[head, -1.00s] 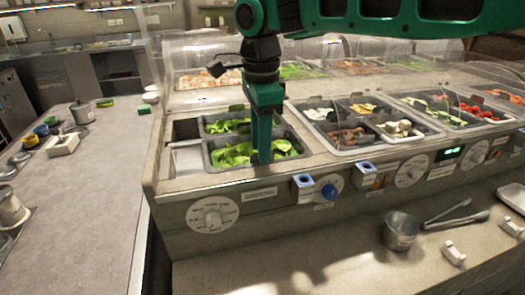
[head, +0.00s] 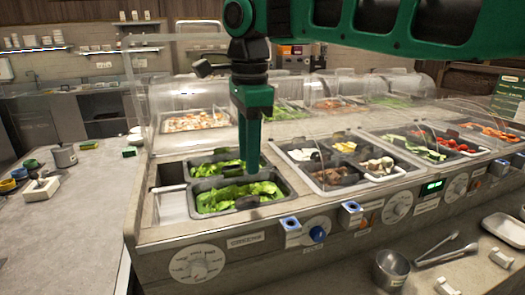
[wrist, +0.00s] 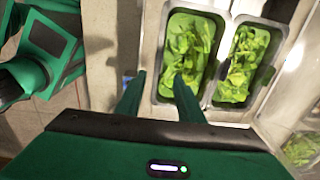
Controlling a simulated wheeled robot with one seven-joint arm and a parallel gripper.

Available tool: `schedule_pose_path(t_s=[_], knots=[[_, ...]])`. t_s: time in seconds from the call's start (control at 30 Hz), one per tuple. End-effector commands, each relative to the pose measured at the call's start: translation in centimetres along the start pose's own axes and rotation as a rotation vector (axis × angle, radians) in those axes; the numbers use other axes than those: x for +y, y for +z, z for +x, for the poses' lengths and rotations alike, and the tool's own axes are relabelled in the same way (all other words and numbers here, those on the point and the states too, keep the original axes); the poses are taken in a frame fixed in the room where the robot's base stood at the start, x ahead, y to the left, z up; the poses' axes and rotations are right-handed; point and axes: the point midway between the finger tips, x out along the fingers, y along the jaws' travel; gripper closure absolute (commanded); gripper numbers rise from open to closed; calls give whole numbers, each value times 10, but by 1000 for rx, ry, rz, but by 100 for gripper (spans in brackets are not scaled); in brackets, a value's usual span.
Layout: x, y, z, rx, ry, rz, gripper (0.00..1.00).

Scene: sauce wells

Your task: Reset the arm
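My gripper (head: 250,172) points down over the lettuce pans at the left end of the counter. In the wrist view its two fingers (wrist: 160,74) stand apart with nothing between them, so it is open and empty. The front lettuce pan (head: 198,212) is just below the fingertips in the head view. The rear lettuce pan (head: 192,170) is behind it. In the wrist view, one finger overlaps the picture of the nearer pan; I cannot tell the exact height above it.
Clear curved guards (head: 205,95) stand behind the pans. More food pans (head: 345,175) lie to the right. Knobs (head: 195,265) and blue-topped boxes (head: 290,228) line the counter front. A metal pot (head: 390,270) and tongs (head: 445,250) lie on the lower ledge.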

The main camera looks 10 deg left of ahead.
Motion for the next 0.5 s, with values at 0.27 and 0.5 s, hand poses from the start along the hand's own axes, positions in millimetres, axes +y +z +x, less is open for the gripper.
schedule_pose_path(t_s=[0.27, 0.5], knots=[[27, -115, 10, -10, 9, -39, 66], [92, -231, 31, -16, 10, -112, 66]])
